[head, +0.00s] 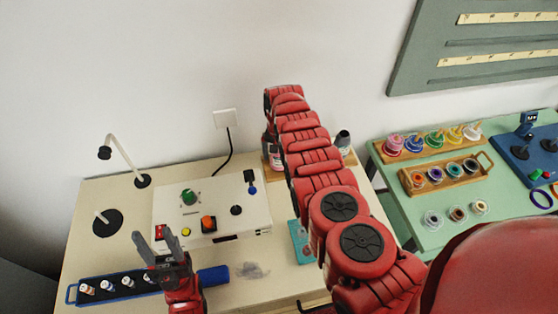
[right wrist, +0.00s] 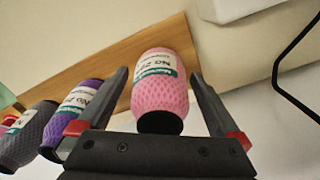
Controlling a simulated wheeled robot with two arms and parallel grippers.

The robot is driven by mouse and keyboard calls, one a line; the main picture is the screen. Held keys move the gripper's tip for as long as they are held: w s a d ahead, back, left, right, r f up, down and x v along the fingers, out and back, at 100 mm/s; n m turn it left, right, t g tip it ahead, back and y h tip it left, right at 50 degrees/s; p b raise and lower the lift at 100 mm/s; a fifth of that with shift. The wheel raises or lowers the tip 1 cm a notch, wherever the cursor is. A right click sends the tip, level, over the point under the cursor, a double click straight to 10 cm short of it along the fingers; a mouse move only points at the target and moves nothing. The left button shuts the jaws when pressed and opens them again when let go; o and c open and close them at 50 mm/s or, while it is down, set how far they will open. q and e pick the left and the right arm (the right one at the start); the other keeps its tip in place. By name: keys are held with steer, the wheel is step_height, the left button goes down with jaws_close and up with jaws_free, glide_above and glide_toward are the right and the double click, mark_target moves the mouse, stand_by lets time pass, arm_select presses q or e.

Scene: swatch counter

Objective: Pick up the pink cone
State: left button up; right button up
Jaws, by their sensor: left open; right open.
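The pink cone (right wrist: 160,85) shows in the right wrist view, with a white and green label and a dark end towards my gripper. It sits by a wooden strip. My right gripper (right wrist: 160,78) is open, with one finger on each side of the cone and visible gaps between. My left gripper (head: 156,236) is open and empty above the near left of the cream table (head: 120,190).
A purple cone (right wrist: 80,105) and a grey cone (right wrist: 28,135) stand left of the pink one. In the head view a white control box (head: 170,205), a blue tray (head: 72,293) and a lamp (head: 122,155) occupy the left; a green table (head: 400,205) with spools stands right.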

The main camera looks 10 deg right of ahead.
steer(key=shift+r, duration=0.15)
steer(key=c, duration=1.5)
